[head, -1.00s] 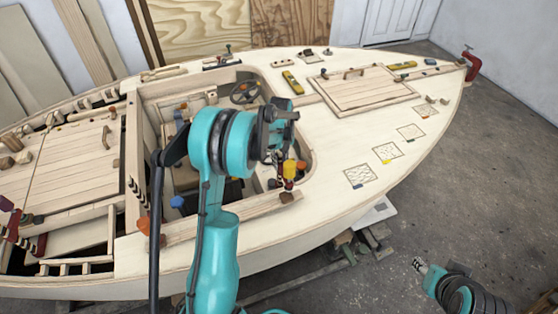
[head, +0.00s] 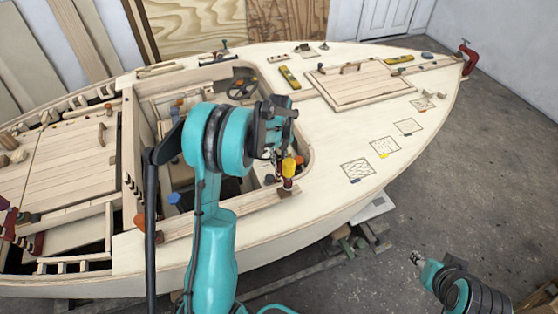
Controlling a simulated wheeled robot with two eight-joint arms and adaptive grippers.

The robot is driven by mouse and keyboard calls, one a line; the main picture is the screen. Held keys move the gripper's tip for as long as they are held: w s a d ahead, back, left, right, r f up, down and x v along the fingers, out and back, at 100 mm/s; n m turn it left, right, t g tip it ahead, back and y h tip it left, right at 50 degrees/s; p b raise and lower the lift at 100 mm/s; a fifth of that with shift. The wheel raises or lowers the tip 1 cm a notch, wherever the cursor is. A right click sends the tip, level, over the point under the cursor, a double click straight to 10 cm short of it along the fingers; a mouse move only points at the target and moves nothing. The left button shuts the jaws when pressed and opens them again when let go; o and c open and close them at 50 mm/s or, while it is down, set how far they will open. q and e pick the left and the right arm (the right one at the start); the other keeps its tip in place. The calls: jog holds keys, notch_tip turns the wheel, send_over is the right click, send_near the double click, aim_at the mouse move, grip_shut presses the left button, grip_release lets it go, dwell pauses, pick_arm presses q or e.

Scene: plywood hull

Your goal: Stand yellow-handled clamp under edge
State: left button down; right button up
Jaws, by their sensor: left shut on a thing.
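The clamp with a yellow handle (head: 289,166) is in my left gripper (head: 286,148), at the right front corner of the open cockpit. Its yellow part is uppermost and a dark red part shows below it, so it looks roughly upright. Its lower end is close to the cockpit rim (head: 240,213) and a small brown block; whether it touches them I cannot tell. The left gripper is shut on the clamp, with the fingers partly hidden by the wrist. My right arm's end (head: 416,258) shows small at the lower right, over the floor; its finger state is unclear.
A red clamp (head: 466,57) grips the hull's far tip. Several sketched squares (head: 357,170) line the near deck, which is otherwise mostly clear. Red clamps (head: 22,232) stand at the left.

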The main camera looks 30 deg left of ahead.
pick_arm(q)
jog(key=c, duration=1.3)
grip_release()
jog(key=shift+c, duration=0.2)
notch_tip(320, 180, up, 12)
jog(key=shift+d+r, duration=0.1)
